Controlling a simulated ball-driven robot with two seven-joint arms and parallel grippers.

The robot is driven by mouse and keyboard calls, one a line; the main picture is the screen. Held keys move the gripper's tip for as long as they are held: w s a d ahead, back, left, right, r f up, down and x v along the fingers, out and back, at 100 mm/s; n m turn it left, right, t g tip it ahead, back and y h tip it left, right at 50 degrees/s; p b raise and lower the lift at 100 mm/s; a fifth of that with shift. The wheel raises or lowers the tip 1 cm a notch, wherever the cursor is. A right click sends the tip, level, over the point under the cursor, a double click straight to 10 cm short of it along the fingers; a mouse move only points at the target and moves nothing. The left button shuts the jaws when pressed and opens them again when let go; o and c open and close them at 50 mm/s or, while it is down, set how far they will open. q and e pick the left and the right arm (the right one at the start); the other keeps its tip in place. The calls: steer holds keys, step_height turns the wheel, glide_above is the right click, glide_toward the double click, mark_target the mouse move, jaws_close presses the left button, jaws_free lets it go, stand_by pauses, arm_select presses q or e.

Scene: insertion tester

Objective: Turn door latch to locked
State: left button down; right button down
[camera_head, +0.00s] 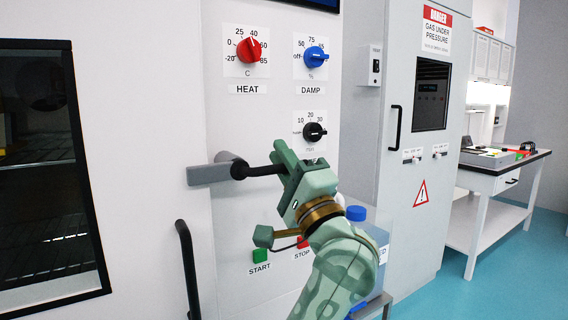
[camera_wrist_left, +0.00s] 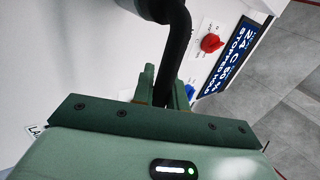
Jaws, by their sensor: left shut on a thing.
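The door latch has a grey metal base bar (camera_head: 208,174) on the cabinet front, beside the door. Its black lever (camera_head: 262,171) points to the right, roughly level, into my left gripper (camera_head: 287,163). The green fingers are shut on the lever's outer end. In the left wrist view the black lever (camera_wrist_left: 176,50) comes down from the top and runs between the fingers (camera_wrist_left: 165,88). The fingers hide the lever's tip. My right gripper is not in view.
Red (camera_head: 249,50), blue (camera_head: 317,56) and black (camera_head: 314,132) knobs sit above and beside my gripper. Green start (camera_head: 260,256) and red stop (camera_head: 303,242) buttons are below. A blue-capped container (camera_head: 357,214) stands behind my arm. A black door handle (camera_head: 187,270) is lower left.

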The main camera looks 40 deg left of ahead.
arm_select(q)
steer(key=c, duration=1.4)
jaws_free()
